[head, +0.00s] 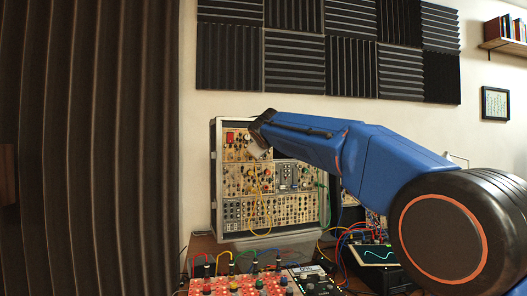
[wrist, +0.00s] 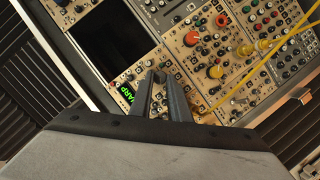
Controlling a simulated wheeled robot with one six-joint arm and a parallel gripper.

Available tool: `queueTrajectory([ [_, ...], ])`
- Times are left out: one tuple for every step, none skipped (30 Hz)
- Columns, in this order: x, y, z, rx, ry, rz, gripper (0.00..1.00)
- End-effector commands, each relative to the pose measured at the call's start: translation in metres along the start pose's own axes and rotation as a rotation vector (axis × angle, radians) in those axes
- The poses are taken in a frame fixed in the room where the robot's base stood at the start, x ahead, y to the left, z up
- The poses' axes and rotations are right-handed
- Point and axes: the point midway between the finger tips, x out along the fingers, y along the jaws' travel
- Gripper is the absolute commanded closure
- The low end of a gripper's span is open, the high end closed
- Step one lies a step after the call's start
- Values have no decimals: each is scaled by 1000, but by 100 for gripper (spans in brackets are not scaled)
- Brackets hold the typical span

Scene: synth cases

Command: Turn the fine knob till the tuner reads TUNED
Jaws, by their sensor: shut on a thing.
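The modular synth rack (head: 216,185) stands upright against the wall in the head view. My gripper (head: 257,150) reaches its upper part from the right. In the wrist view my gripper (wrist: 162,80) is at the panel, its two dark fingers shut on the fine knob, which they mostly hide. Just left of the fingers, the small tuner display (wrist: 126,92) shows green letters; I can read "ARP", and its other end is cut off by my gripper. The tuner cannot be read in the head view.
A dark blank screen (wrist: 110,38) lies above the tuner in the wrist view. An orange knob (wrist: 215,71) and yellow cables (wrist: 285,38) are close on the right. In the head view, a red pedal board (head: 240,286) and a scope (head: 376,255) stand in front.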

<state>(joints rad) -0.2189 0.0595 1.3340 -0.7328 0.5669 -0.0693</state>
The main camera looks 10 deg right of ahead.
Motion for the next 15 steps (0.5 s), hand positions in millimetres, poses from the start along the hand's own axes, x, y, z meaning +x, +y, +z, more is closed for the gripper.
queueTrajectory([
  [0, -1, 1, -2, -2, -1, 100],
  [0, -1, 1, -2, -2, 0, 100],
  [0, -1, 1, -3, -2, 0, 100],
  [0, -1, 1, -3, -2, 0, 100],
  [0, -1, 1, -3, -2, 0, 100],
  [0, -1, 1, -3, -2, 0, 100],
  [0, -1, 1, -2, -2, 0, 100],
  [0, -1, 1, -2, -2, -1, 100],
  [0, -1, 1, -2, -2, -1, 100],
  [0, -1, 1, -2, -2, -1, 100],
  [0, -1, 1, -2, -2, -1, 100],
  [0, -1, 1, -2, -2, -1, 74],
  [0, -1, 1, -2, -2, -1, 67],
  [0, -1, 1, -2, -2, -1, 65],
  [0, -1, 1, -2, -2, -1, 65],
])
